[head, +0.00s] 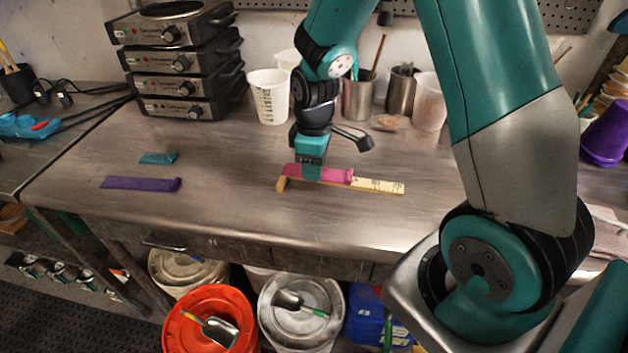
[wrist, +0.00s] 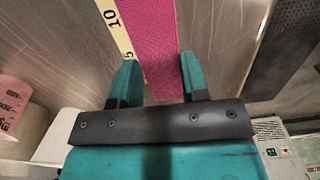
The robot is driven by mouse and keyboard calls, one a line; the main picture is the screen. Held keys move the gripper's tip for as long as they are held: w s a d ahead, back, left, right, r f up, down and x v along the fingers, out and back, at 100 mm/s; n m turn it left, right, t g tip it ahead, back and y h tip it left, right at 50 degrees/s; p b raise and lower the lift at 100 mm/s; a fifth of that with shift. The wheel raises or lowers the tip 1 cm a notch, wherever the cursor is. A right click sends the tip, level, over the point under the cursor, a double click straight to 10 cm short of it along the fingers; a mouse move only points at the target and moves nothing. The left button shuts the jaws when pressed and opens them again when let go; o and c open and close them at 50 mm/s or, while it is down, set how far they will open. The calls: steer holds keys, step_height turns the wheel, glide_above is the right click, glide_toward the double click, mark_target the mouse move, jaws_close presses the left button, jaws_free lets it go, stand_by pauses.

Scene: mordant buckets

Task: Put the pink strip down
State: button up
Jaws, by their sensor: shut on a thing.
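The pink strip (head: 338,174) is over the steel bench near its middle, along a pale yellow ruler (head: 385,186) with dark marks. My gripper (head: 312,172) comes down from above and is shut on the pink strip. In the wrist view the pink strip (wrist: 152,40) runs between my two fingers, and the ruler (wrist: 117,28) runs along its left side. The strip's underside is hidden, so I cannot tell whether it touches the ruler or the bench.
A purple strip (head: 140,183) and a teal strip (head: 158,158) lie on the bench at left. Stacked hotplates (head: 180,62), a white beaker (head: 270,97) and metal cups (head: 358,100) stand at the back. The bench between the purple strip and the ruler is clear.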

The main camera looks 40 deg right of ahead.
mark_target(315, 192)
step_height(315, 192, down, 4)
steer(key=shift+s+f, duration=0.1)
steer(key=shift+c, duration=0.3)
steer(key=shift+s+f, duration=0.1)
steer(key=shift+f, duration=0.4)
jaws_close()
steer(key=o, duration=1)
jaws_free()
steer(key=shift+c, duration=0.2)
steer(key=r, duration=1.1)
steer(key=shift+w+r+b, duration=0.2)
steer(key=shift+b, duration=0.1)
steer(key=shift+r, duration=0.35)
steer(key=s+a+r+y, duration=0.2)
steer(key=s+a+r, duration=0.3)
steer(key=s+a, duration=0.3)
steer(key=s+a+r+m+y, duration=0.1)
steer(key=s+a+r+y, duration=0.1)
steer(key=s+a+r, duration=0.3)
steer(key=s+a, duration=0.3)
steer(key=s, duration=0.3)
steer(key=shift+a+r, duration=0.25)
steer(key=shift+r, duration=0.05)
